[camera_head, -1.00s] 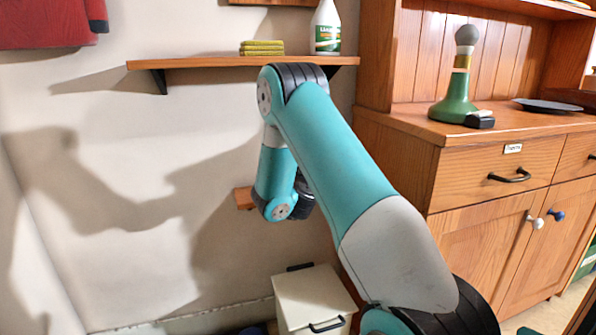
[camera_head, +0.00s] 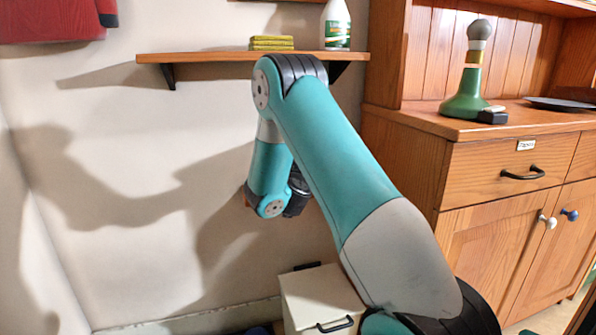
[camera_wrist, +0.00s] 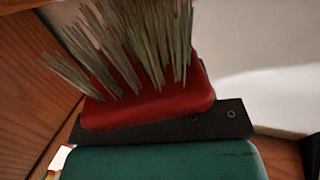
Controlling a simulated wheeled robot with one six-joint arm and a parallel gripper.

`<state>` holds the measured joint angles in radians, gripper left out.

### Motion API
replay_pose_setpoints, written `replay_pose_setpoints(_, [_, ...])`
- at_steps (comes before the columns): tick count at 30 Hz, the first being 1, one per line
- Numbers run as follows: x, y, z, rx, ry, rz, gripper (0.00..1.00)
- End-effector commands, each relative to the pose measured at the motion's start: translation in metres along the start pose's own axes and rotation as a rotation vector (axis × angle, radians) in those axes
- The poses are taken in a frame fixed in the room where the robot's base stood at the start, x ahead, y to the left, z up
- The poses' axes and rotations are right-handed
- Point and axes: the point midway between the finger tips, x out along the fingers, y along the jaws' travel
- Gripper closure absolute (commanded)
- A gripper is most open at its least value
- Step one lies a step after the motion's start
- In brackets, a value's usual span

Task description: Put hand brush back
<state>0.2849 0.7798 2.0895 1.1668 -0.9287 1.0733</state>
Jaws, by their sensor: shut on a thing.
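The hand brush (camera_wrist: 165,105) fills the middle of the wrist view. It has a red block with stiff, pale grey-green bristles pointing up and a little left. A black strip (camera_wrist: 215,122) with small screws lies just below the red block, and a dark teal piece (camera_wrist: 160,162) is nearest the camera. I cannot tell how these join. My gripper is shut on the brush, though its fingers and the contact are not clear. In the head view my arm's dark end is low by the wall, left of the cabinet, and the brush is hidden behind my arm.
Wood (camera_wrist: 35,90) stands close at the left of the wrist view. A wall shelf (camera_head: 205,57) above my arm holds sponges (camera_head: 271,42) and a spray bottle (camera_head: 336,25). A wooden cabinet (camera_head: 400,150) stands right. A white box (camera_head: 318,298) is below.

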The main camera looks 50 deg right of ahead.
Motion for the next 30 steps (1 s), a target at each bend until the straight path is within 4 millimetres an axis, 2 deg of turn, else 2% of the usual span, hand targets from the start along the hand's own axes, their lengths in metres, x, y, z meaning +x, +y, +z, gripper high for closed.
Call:
replay_pose_setpoints(1, [0.002, -0.012, -0.002, 0.025, 0.016, -0.028, 0.78])
replay_pose_setpoints(8, [0.003, -0.011, -0.002, 0.025, 0.015, -0.026, 0.76])
replay_pose_setpoints(9, [0.003, -0.011, -0.002, 0.025, 0.015, -0.026, 0.45])
replay_pose_setpoints(12, [0.003, -0.010, -0.002, 0.024, 0.015, -0.024, 0.22])
replay_pose_setpoints(13, [0.004, -0.009, -0.002, 0.024, 0.015, -0.022, 0.20])
replay_pose_setpoints(23, [0.001, -0.004, -0.002, 0.022, 0.015, -0.015, 0.20])
replay_pose_setpoints(26, [-0.010, -0.006, 0.000, 0.019, 0.014, -0.018, 0.20])
replay_pose_setpoints(30, [-0.040, -0.008, 0.004, 0.014, 0.010, -0.022, 0.20])
